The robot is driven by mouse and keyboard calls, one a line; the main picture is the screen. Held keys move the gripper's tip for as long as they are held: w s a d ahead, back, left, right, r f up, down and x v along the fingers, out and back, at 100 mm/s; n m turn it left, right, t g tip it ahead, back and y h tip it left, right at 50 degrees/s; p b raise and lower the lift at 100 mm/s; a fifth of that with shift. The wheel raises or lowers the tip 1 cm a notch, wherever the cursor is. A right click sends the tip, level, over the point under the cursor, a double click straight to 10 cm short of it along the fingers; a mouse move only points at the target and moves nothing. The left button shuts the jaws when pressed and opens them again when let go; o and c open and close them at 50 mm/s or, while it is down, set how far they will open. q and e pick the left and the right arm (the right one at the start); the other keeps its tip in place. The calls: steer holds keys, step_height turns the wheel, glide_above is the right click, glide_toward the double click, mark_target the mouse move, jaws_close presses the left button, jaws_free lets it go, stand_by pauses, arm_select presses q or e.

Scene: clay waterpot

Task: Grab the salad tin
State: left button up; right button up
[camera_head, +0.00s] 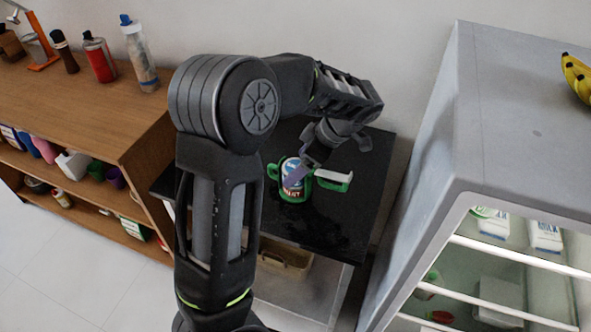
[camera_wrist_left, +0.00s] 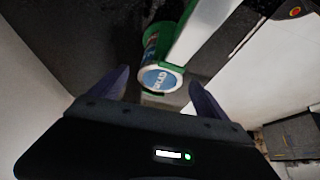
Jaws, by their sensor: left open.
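The salad tin (camera_head: 291,193), green and white with a printed label, stands on the black counter top in the head view. In the left wrist view its round white-and-blue lettered face (camera_wrist_left: 158,80) shows between the two fingers. My left gripper (camera_head: 305,167) reaches over the counter from above, and a purple finger overlaps the tin in the head view. The gripper, also seen in the wrist view (camera_wrist_left: 158,77), is open. I cannot tell whether a finger touches the tin. My right gripper is out of view.
A green-and-white object (camera_head: 333,181) is close to the tin's right; its long white and green side (camera_wrist_left: 200,32) is near the right finger. A wooden shelf (camera_head: 95,110) with bottles stands left, a grey fridge (camera_head: 525,110) right. Bare counter (camera_head: 335,225) lies in front.

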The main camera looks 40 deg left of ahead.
arm_select(q)
steer(key=shift+x, duration=1.1)
steer(key=shift+c, duration=0.5)
steer(key=c, duration=1.6)
step_height(320, 180, up, 10)
steer(key=shift+r, duration=0.1)
